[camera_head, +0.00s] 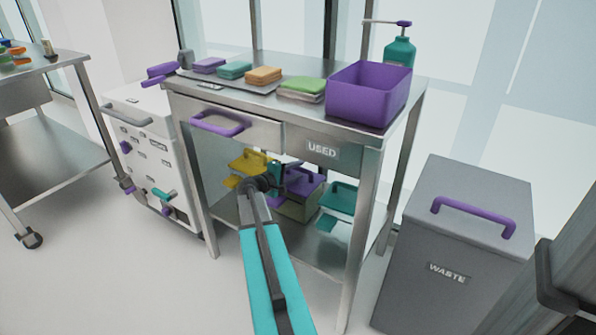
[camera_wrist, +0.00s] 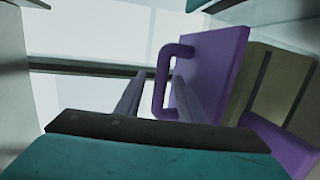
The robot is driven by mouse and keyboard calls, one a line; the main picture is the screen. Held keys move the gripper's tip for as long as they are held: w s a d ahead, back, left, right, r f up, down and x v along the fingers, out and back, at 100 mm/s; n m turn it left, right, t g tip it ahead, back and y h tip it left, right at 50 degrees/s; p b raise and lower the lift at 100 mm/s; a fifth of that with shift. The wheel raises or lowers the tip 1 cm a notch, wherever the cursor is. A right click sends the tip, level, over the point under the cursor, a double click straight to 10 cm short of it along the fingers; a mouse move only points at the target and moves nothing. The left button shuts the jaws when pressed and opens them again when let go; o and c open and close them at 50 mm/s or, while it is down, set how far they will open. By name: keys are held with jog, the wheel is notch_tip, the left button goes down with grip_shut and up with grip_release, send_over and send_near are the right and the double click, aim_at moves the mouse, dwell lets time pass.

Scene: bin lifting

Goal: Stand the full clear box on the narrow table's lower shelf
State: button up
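A clear box (camera_head: 297,210) with a purple lid (camera_head: 303,181) stands upright on the lower shelf (camera_head: 300,243) of the narrow metal table. My arm partly hides it, and its contents look olive-green. In the wrist view, the purple lid (camera_wrist: 218,75) and its purple handle (camera_wrist: 161,80) show large and close. My gripper (camera_wrist: 158,82) is open, its two grey fingers apart, with the handle's bar between them or just beyond. The right finger overlaps the handle's side. I cannot tell whether they touch. In the head view, my gripper (camera_head: 268,184) is beside the box's left side.
A yellow-lidded item (camera_head: 250,163) and a teal-lidded item (camera_head: 338,198) sit either side on the shelf. The tabletop and drawer (camera_head: 235,125) hang overhead, and table legs (camera_head: 358,240) flank the opening. A grey waste bin (camera_head: 455,240) stands right, a white cabinet (camera_head: 150,150) left.

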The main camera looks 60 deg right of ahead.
jog(key=p+v, duration=0.1)
jog(key=v, duration=0.9)
jog(key=shift+p, duration=0.4)
jog(key=shift+a, duration=0.1)
